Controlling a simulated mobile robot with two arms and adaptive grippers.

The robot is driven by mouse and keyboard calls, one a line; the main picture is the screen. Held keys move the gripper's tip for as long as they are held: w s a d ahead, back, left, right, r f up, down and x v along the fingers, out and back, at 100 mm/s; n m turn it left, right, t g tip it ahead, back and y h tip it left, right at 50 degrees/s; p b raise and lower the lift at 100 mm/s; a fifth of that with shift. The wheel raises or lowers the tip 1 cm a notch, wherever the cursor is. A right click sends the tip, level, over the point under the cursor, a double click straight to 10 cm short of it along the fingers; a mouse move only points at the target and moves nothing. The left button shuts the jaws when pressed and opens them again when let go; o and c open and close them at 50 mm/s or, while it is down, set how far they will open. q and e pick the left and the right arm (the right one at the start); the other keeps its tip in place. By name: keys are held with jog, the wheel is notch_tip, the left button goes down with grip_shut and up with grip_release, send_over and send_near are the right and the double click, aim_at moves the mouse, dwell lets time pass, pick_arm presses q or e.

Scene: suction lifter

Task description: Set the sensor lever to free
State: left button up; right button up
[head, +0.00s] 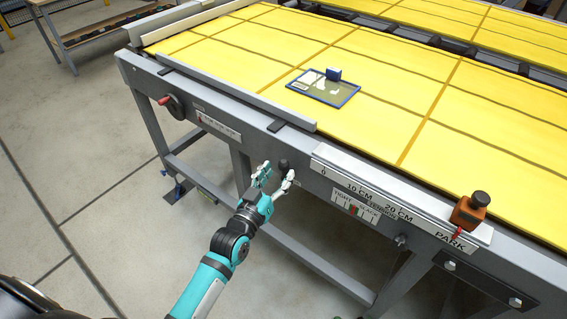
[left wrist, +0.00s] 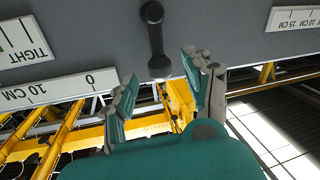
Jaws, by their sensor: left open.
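A black lever with a round knob (left wrist: 155,40) is on the grey frame face in the left wrist view; its dark knob also shows in the head view (head: 283,164). My left gripper (head: 276,176) is open and empty, just in front of and below that knob. In the left wrist view its two fingers (left wrist: 160,90) are spread either side of the lever's lower end, with no clear contact. A red-handled lever (head: 166,100) on a dark round mount is farther left, beside a small label plate (head: 219,126). I cannot read which lever is the sensor lever. My right gripper is out of view.
A yellow-topped table (head: 400,110) bears a blue-edged panel (head: 322,88). Along its front run a scale (head: 375,190), a TIGHT/SLACK gauge (head: 353,209) and an orange slider (head: 468,210) with a black knob near PARK. Open floor (head: 90,180) lies left of the table.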

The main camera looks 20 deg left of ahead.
aim_at(284, 166)
pick_arm(q)
jog(key=shift+w+d, duration=0.15)
jog(key=shift+w, duration=0.85)
jog(key=shift+w+d, duration=0.15)
jog(key=shift+w, duration=0.8)
grip_shut()
